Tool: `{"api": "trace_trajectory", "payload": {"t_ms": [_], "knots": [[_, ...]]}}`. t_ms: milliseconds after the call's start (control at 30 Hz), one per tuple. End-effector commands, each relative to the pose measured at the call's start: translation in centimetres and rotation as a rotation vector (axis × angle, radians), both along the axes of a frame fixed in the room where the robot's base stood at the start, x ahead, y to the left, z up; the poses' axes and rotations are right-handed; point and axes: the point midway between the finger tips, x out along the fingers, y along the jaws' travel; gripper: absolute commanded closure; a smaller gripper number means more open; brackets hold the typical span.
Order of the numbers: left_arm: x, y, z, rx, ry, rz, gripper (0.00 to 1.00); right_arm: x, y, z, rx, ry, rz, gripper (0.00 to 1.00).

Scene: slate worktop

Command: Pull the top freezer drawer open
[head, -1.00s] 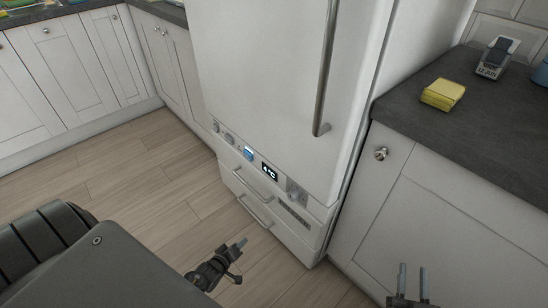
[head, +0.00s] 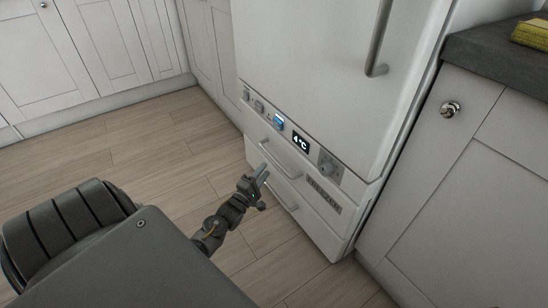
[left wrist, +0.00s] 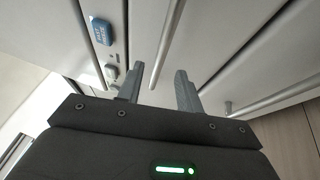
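The top freezer drawer (head: 262,140) is at the bottom of the white fridge, just below its control panel, and looks shut. Its bar handle (head: 284,163) also shows in the left wrist view (left wrist: 169,42). My left gripper (head: 264,174) is low in front of the drawers, close to this handle. In the left wrist view its two fingers (left wrist: 160,76) are apart, and the handle's near end appears between them. I cannot tell if they touch it. A lower drawer handle (head: 285,198) runs below, partly behind the gripper. My right gripper is out of view.
The control panel (head: 300,142) has knobs and a 4°C display. A long fridge door handle (head: 378,40) hangs above. A cabinet with a round knob (head: 450,108) stands close on the right. The wooden floor (head: 130,150) at left is clear.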

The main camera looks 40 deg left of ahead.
Motion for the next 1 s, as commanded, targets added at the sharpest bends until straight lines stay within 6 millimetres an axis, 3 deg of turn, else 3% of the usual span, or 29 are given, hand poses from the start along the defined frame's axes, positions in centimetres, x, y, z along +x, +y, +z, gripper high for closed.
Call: {"api": "trace_trajectory", "payload": {"t_ms": [200, 400, 800, 1000], "knots": [[4.2, 0.5, 0.5, 0.001, -0.002, -0.001, 0.64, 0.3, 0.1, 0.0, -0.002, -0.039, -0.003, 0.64], [6.6, 0.7, 1.0, 0.001, 0.0, 0.0, 0.64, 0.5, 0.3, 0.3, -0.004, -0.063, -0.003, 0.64], [7.4, 0.8, 1.3, 0.001, 0.002, 0.0, 0.64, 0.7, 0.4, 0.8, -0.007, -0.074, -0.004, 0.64], [7.4, 0.8, 1.2, 0.001, 0.002, 0.0, 0.87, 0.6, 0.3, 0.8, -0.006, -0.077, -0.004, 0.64]]}}
